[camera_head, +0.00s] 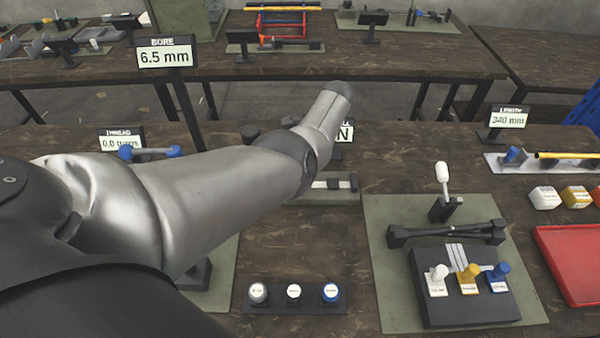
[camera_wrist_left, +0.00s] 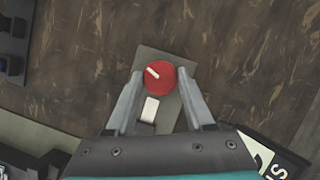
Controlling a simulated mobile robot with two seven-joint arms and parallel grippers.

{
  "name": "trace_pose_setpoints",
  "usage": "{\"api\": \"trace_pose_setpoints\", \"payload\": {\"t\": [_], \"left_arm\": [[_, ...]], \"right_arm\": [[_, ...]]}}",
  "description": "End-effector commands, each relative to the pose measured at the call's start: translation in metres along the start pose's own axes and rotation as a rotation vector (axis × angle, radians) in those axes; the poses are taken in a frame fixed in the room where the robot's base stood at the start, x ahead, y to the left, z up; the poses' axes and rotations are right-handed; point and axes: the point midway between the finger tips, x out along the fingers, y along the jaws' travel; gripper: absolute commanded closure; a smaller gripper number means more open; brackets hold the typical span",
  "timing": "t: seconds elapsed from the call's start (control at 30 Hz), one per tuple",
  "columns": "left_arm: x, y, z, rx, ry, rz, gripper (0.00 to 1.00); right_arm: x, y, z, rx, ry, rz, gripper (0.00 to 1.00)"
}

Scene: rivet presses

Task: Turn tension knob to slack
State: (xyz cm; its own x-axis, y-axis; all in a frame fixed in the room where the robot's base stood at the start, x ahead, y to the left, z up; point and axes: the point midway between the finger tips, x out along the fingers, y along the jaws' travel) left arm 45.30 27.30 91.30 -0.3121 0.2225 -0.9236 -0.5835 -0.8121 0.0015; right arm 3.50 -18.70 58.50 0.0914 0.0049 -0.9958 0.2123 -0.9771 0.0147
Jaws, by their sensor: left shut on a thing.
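In the left wrist view the round red tension knob (camera_wrist_left: 158,77) sits on a grey plate (camera_wrist_left: 150,57). A white pointer mark on the knob's top slants toward the upper left. My left gripper (camera_wrist_left: 158,74) is shut on the knob, with one finger on each side of it. A small white block (camera_wrist_left: 150,109) lies on the plate just below the knob, between the fingers. In the head view my left arm reaches across from the left toward the centre, and the knob and left fingertips are hidden. My right gripper is in neither view.
A display ending in "N" (camera_head: 346,131) is mostly hidden behind my arm. A press fixture with levers (camera_head: 468,290) stands on a green mat (camera_head: 385,215) to the right. Several labelled buttons sit on a dark strip (camera_head: 313,307). A red tray (camera_head: 575,262) is at far right.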

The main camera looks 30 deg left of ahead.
Motion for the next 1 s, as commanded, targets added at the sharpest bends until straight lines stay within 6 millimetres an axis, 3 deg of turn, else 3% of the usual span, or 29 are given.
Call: {"api": "trace_pose_setpoints", "payload": {"t": [0.43, 1.0], "left_arm": [[0.002, -0.002, 0.001, -0.29, -0.003, 0.119, 1.0], [0.001, -0.002, 0.001, -0.376, -0.001, 0.155, 1.0]], "right_arm": [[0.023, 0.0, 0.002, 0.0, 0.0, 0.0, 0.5], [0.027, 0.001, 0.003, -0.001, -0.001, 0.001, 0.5]]}}
